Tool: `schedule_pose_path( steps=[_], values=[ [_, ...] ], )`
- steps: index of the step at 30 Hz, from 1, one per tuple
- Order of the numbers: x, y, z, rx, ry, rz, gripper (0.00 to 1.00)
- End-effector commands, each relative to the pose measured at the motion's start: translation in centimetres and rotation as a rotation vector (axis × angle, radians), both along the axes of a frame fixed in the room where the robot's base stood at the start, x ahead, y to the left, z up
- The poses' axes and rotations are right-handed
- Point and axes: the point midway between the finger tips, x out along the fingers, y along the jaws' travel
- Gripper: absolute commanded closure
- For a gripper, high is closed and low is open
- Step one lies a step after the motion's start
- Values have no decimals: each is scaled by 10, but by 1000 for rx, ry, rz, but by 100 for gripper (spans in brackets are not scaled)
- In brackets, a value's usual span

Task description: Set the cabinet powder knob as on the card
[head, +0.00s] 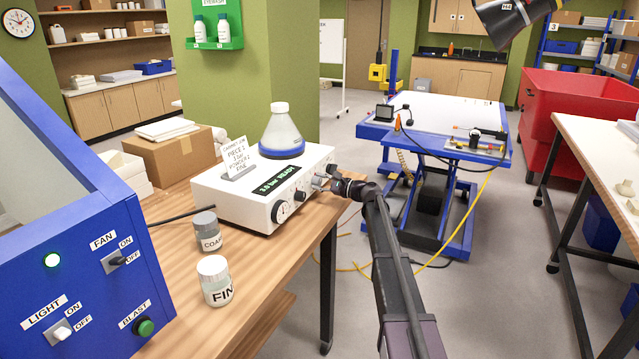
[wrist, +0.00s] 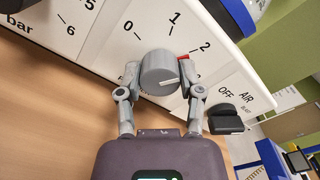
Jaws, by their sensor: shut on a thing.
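The white powder unit (head: 262,190) stands on the wooden bench, its display reading 2.0 bar READY. The card (head: 238,157) stands on its top; its small print is only partly readable, with a powder line near the bottom. In the wrist view the grey powder knob (wrist: 159,72) sits below a scale marked 0, 1 and 2. My gripper (wrist: 162,80) is shut on the knob, one finger on each side. In the head view my gripper (head: 338,186) reaches the unit's right front.
A black AIR switch (wrist: 226,118) sits close to my right finger. Jars marked coarse (head: 207,232) and fine (head: 214,281) stand on the bench. The blue cabinet (head: 70,240) fills the left. A blue lift table (head: 430,140) stands beyond. Floor between is open.

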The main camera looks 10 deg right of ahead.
Motion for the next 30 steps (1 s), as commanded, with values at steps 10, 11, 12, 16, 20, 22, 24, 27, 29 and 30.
schedule_pose_path(
  steps=[10,11,12,16,20,22,24,27,29,30],
  values=[
    [1,1,1,-45,-66,1,99],
    [1,1,1,-46,-67,1,99],
    [1,1,1,-46,-67,1,99],
    [1,2,1,-46,-67,1,99],
    [1,2,1,-45,-66,1,49],
    [1,2,1,-45,-66,1,28],
    [1,1,0,-45,-66,1,17],
    [1,1,0,-46,-65,1,17],
    [0,1,0,-46,-65,1,17],
    [0,1,0,-46,-65,1,17]
  ],
)
